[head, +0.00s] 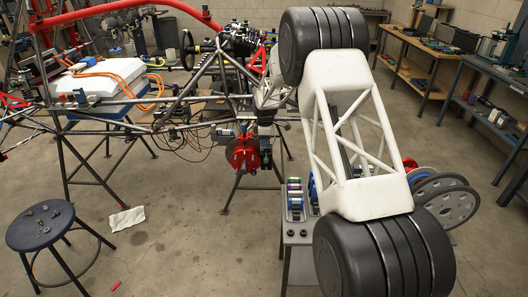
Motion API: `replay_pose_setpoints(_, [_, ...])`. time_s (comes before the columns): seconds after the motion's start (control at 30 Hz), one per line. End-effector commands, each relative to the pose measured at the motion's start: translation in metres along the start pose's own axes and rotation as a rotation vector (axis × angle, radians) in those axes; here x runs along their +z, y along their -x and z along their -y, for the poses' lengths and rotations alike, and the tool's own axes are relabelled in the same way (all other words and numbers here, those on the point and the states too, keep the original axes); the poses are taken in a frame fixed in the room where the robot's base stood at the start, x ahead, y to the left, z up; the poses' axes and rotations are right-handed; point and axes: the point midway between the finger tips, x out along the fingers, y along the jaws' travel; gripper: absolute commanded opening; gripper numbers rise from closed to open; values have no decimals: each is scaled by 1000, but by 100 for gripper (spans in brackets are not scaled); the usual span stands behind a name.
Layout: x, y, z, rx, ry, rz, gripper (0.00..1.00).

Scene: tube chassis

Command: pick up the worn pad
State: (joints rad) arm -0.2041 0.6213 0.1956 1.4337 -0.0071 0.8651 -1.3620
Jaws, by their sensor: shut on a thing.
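My gripper (265,143) is small and dark in the head view, left of my white arm and at the right side of the red brake part (242,154) on the tube chassis (190,105). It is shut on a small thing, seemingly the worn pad. The pad itself is too small and too hidden by the fingers to make out. I cannot tell whether it still touches the red part.
A stool (40,226) with small dark parts stands at lower left. A white cloth (127,219) and a red stick (116,286) lie on the floor. A small cart (299,240) with coloured items stands beside my arm. Benches line the right wall. The middle floor is clear.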

Motion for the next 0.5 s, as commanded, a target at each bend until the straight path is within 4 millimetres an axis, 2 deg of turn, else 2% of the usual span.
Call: replay_pose_setpoints(0.5, [0, 6, 0, 2, 0, 0, 0])
